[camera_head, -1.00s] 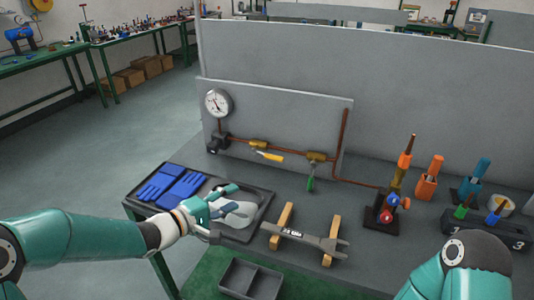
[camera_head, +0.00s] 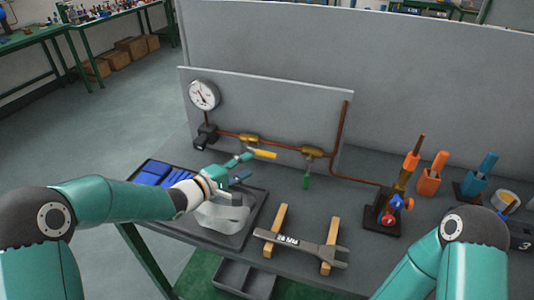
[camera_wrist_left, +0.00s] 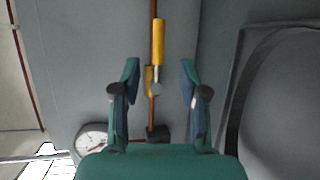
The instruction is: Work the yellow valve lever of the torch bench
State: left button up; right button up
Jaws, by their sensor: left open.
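The yellow valve lever (camera_head: 263,154) sits on a brass valve (camera_head: 249,138) in the copper pipe on the grey panel, pointing right and slightly down. In the left wrist view the lever (camera_wrist_left: 158,40) lies ahead of the fingers, roughly in line with the gap between them. My left gripper (camera_head: 246,166) is open and empty, just left of and below the lever, and no contact shows. In the left wrist view its two fingers (camera_wrist_left: 160,80) stand wide apart. My right arm shows at the lower right, but its gripper is out of view.
A pressure gauge (camera_head: 204,95) is left of the valve. A second valve with a green lever (camera_head: 306,181) is to the right. Below are a dark tray (camera_head: 256,213) with gloves and a wrench (camera_head: 298,244) on wooden blocks. A torch stand (camera_head: 383,222) is at right.

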aim_at(265, 156)
pick_arm(q)
jog(key=p+x, duration=0.1)
jog(key=x, duration=0.8)
jog(key=shift+w+d, duration=0.2)
jog(key=shift+d, duration=0.05)
grip_shut()
